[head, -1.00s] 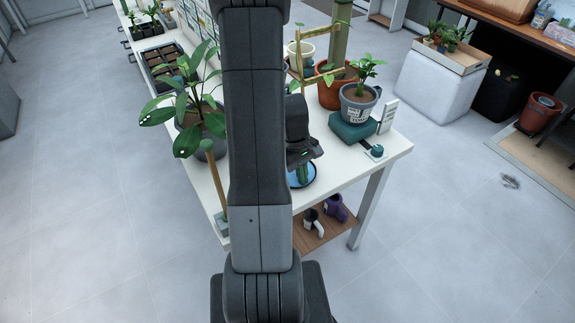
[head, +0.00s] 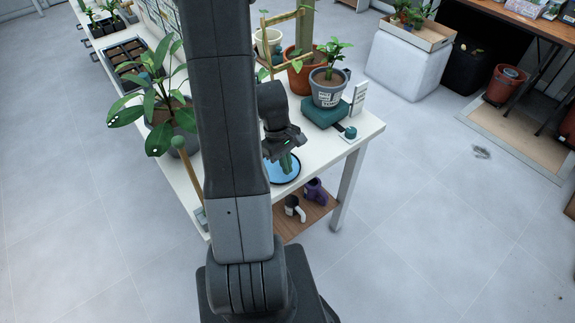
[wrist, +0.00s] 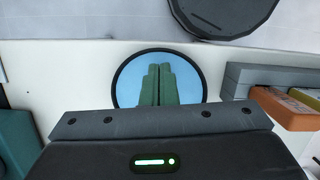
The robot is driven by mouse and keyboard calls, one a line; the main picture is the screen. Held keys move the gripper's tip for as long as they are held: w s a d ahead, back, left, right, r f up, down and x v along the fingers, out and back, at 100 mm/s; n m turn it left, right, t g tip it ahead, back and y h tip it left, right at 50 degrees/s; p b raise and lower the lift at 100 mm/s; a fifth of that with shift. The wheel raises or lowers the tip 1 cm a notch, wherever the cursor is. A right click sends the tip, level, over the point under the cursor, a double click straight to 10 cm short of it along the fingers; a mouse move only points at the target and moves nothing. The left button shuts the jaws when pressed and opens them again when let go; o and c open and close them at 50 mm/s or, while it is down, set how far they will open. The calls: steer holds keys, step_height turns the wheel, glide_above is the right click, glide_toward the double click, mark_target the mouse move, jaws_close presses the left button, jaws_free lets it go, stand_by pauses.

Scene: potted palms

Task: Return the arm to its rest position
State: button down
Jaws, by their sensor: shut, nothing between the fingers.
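My gripper (head: 288,164) hangs over the white table, in front of the potted plants. Its green fingers (wrist: 159,84) are pressed together in the wrist view, with nothing between them. Below the fingertips lies a round blue dish (wrist: 129,83) with a dark rim, bare where it shows. The dish also shows in the head view (head: 279,174), partly hidden by the fingers. My dark upper arm stands upright across the head view and covers part of the table.
A grey pot with a plant (head: 327,90) stands on a teal block (head: 322,112) close right of my gripper. A terracotta pot (head: 300,77) and wooden trellis are behind. A large-leaved plant (head: 168,128) is left of my arm.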

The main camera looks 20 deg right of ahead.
steer(key=d+p+v, duration=0.1)
steer(key=p+v, duration=0.4)
steer(key=v, duration=0.2)
steer(key=shift+a+r, duration=0.45)
steer(key=shift+a, duration=0.1)
steer(key=b+x, duration=0.7)
steer(key=x, duration=0.3)
steer(key=shift+w, duration=0.1)
